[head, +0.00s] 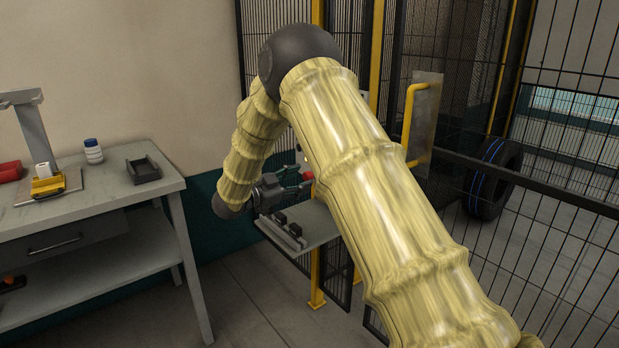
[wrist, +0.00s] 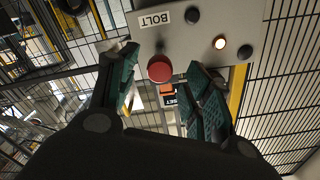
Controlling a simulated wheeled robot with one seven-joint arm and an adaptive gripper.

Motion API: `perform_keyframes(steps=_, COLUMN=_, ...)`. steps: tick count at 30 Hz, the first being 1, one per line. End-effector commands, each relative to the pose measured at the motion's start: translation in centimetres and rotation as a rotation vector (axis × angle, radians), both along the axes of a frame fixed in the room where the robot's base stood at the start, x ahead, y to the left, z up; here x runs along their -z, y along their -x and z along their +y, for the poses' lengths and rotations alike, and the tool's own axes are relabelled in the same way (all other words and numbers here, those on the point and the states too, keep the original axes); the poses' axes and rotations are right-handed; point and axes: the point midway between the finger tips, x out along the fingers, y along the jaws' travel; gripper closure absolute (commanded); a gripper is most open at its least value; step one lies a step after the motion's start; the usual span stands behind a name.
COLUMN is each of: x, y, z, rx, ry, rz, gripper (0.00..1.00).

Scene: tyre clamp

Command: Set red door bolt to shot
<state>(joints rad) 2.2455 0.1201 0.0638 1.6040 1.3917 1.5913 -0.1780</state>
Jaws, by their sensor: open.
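The red bolt knob (wrist: 160,68) is a round knob on a grey panel (wrist: 215,15) with an upside-down BOLT label. My gripper (wrist: 162,62) is open, with one finger on each side of the knob in the wrist view. Whether the fingers touch it cannot be told. In the head view the knob (head: 308,175) shows as a small red spot by the tips of my gripper (head: 298,181). My arm hides most of the panel there.
A lit lamp (wrist: 218,43) and dark buttons (wrist: 192,15) are on the panel. A grey shelf (head: 312,228) sits just below my gripper. Mesh fencing, a yellow door handle (head: 408,120) and a tyre (head: 492,180) are to the right. A workbench (head: 100,195) stands left.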

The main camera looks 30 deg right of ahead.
Motion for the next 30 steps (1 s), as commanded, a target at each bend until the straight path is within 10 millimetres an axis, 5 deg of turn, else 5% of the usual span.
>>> perform_keyframes(steps=9, x=0.0, y=-0.3, z=-3.8, rx=0.0, ry=0.0, rz=0.0, gripper=0.5)
perform_keyframes(steps=22, x=0.0, y=-0.3, z=-4.5, rx=-0.001, ry=0.001, rz=0.001, gripper=0.5)
perform_keyframes(steps=30, x=0.0, y=-0.4, z=-4.5, rx=-0.001, ry=0.001, rz=0.001, gripper=1.0)
